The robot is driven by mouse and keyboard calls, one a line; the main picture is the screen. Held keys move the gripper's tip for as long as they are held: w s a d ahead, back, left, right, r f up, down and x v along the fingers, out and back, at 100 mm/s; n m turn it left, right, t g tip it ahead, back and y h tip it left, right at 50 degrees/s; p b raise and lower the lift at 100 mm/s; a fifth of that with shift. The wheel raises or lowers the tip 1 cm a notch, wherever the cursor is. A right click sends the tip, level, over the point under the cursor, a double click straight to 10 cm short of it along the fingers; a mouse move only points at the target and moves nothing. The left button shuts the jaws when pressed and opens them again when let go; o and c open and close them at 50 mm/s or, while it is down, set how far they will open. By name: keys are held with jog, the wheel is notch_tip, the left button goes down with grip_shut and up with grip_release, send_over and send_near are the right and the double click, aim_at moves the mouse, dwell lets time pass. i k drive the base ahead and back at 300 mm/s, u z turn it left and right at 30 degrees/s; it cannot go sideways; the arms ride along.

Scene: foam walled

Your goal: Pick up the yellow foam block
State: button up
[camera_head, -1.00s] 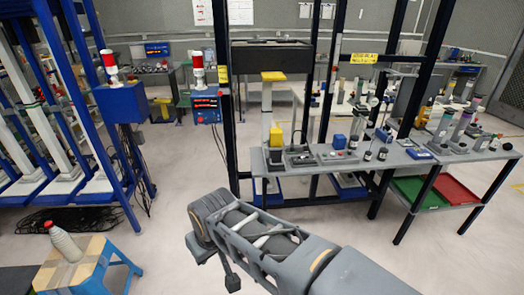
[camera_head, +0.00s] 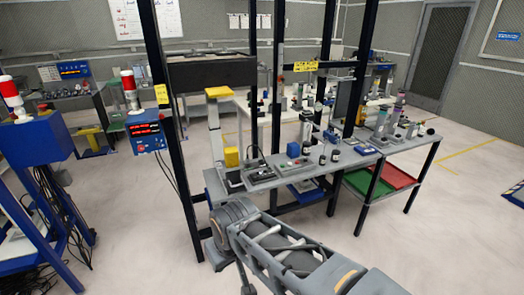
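A small yellow block (camera_head: 231,156) stands upright at the left end of the grey workbench (camera_head: 318,176); I take it for the foam block. A flat yellow piece (camera_head: 218,92) sits higher up, on top of a pale column behind the bench. My grey arm reaches up from the bottom of the head view to just in front of the bench's left end. My gripper's fingertips cannot be made out, and nothing is seen held.
A black post (camera_head: 172,130) stands just left of the bench. A red-lit blue box (camera_head: 146,131) is mounted beside it. Green (camera_head: 362,181) and red (camera_head: 391,176) trays lie under the bench's right part. Open floor (camera_head: 455,235) is at right.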

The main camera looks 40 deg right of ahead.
aim_at(231, 154)
jog(key=z, duration=0.2)
jog(key=i, duration=1.4)
jog(key=u, duration=0.95)
